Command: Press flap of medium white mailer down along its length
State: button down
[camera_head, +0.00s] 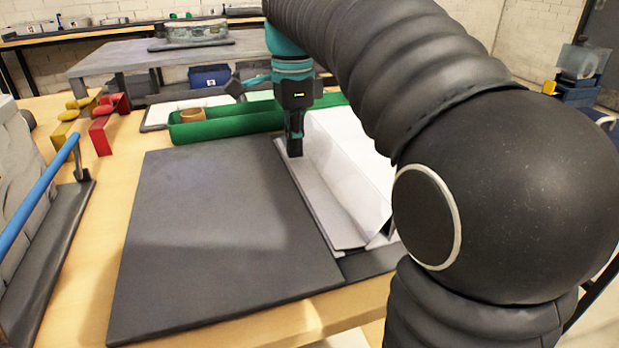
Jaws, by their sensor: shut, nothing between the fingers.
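The white mailer (348,160) lies at the right side of a dark mat, with a bulky body and a flatter grey-white flap (322,203) along its left side. My gripper (294,152) is shut and empty, pointing down at the far end of the flap. Its tips appear to touch the flap or sit just above it; I cannot tell which. My arm hides the right part of the mailer.
The dark mat (215,235) is bare left of the mailer. A green tray (225,125) with a tape roll (192,115) lies behind. Red (101,135) and yellow (66,130) holders and a blue-tube rack (38,195) stand at left.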

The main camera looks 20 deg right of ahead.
aim_at(301, 172)
jog(key=shift+f+b, duration=0.4)
jog(key=shift+f, duration=0.35)
jog(key=shift+r, duration=0.1)
dwell(0.4)
jog(key=shift+r+p, duration=0.5)
jog(key=shift+p, duration=0.25)
jog(key=shift+s+r, duration=0.15)
jog(key=shift+s, duration=1.65)
jog(key=shift+f+b, duration=0.65)
jog(key=shift+f, duration=0.05)
jog(key=shift+r, duration=0.1)
